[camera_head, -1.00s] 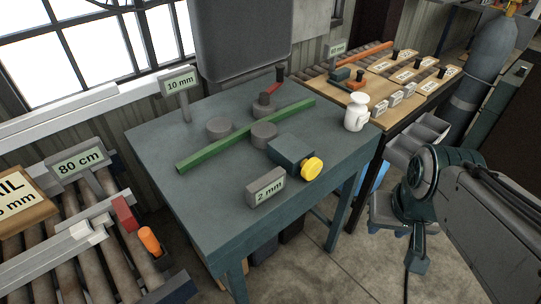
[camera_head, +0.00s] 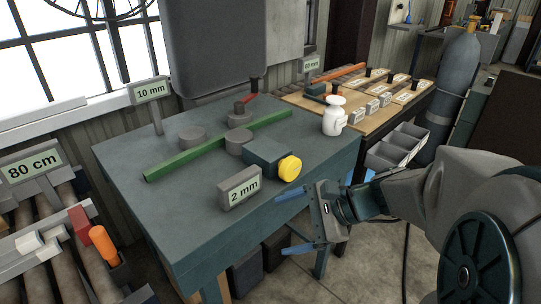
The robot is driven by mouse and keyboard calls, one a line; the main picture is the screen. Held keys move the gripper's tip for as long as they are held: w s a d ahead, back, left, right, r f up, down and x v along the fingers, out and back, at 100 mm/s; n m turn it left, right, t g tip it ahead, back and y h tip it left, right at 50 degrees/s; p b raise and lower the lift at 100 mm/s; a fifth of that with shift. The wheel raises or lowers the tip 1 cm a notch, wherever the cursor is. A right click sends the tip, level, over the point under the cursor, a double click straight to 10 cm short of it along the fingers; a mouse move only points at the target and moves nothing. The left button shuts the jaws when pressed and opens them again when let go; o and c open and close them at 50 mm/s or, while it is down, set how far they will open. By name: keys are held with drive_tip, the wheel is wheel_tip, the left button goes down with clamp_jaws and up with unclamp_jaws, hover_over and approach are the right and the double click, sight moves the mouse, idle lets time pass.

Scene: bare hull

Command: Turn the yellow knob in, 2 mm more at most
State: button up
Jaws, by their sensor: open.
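The yellow knob (camera_head: 289,168) sits on the right end of a dark teal block (camera_head: 265,155) on the teal table. The block stands near a round grey post (camera_head: 238,141), and a long green bar (camera_head: 215,146) runs past several such posts. A grey sign reading "2 mm" (camera_head: 239,188) stands in front of the block. My gripper (camera_head: 290,221) is below and to the right of the knob, off the table's edge. Its two blue fingers are spread apart with nothing between them, and it does not touch the knob.
A white bottle (camera_head: 334,116) stands at the table's right corner. A "10 mm" sign (camera_head: 150,90) stands at the back left. Grey bins (camera_head: 398,146) stand right of the table. The front table top is clear.

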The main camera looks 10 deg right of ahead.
drive_tip(key=w+d+f+m+t+y+b, duration=0.2)
drive_tip(key=w+d+f+m+t+b, duration=0.15)
drive_tip(key=w+m, duration=0.2)
drive_tip(key=m+t+h+b, duration=0.2)
drive_tip(key=m+t+b, duration=0.2)
drive_tip(key=m+t, duration=0.3)
approach(294, 170)
drive_tip(key=x, duration=1.1)
drive_tip(key=shift+b, duration=0.35)
drive_tip(key=c, duration=1)
